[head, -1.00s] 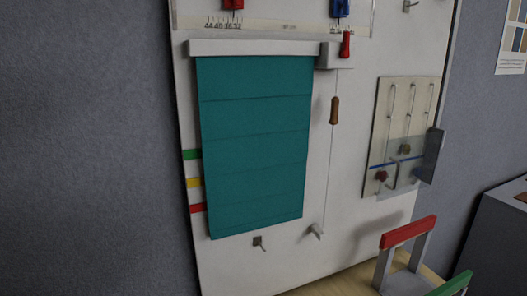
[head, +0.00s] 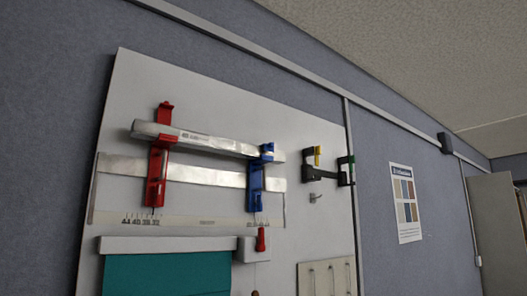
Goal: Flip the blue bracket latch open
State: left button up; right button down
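The blue bracket (head: 256,180) is mounted on the white board in the head view, right of the board's middle. It stands upright across a silver rail, with its top part at the right end of a rounded grey bar (head: 208,142). A small dark blue piece, perhaps its latch (head: 267,149), sits at the top; whether it is open or shut is too small to tell. A red bracket (head: 158,160) of similar form is to the left, its top flap sticking up above the bar. Neither of my grippers is in view.
Below the brackets are a printed scale strip (head: 180,221), a teal blind (head: 165,275) with a white top rail, and a red clip (head: 261,240). Black clamps (head: 328,165) with yellow and green parts stick out at right. A poster (head: 406,203) hangs on the grey wall.

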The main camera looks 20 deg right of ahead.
aim_at(269, 147)
jog(key=l+u, duration=0.1)
jog(key=u, duration=0.35)
jog(key=l+u, duration=0.3)
jog(key=l, duration=0.25)
jog(key=k+l+u, duration=0.1)
jog(key=l+u, duration=0.15)
jog(key=l, duration=0.3)
jog(key=k+l+u, duration=0.15)
jog(key=l+u, duration=0.15)
jog(key=l, duration=0.2)
jog(key=k+l, duration=0.1)
jog(key=l, duration=0.25)
jog(key=k+l, duration=0.1)
jog(key=l, duration=0.25)
jog(key=k+l, duration=0.1)
jog(key=l, duration=0.25)
jog(key=k+l, duration=0.1)
jog(key=l, duration=0.25)
jog(key=u, duration=0.05)
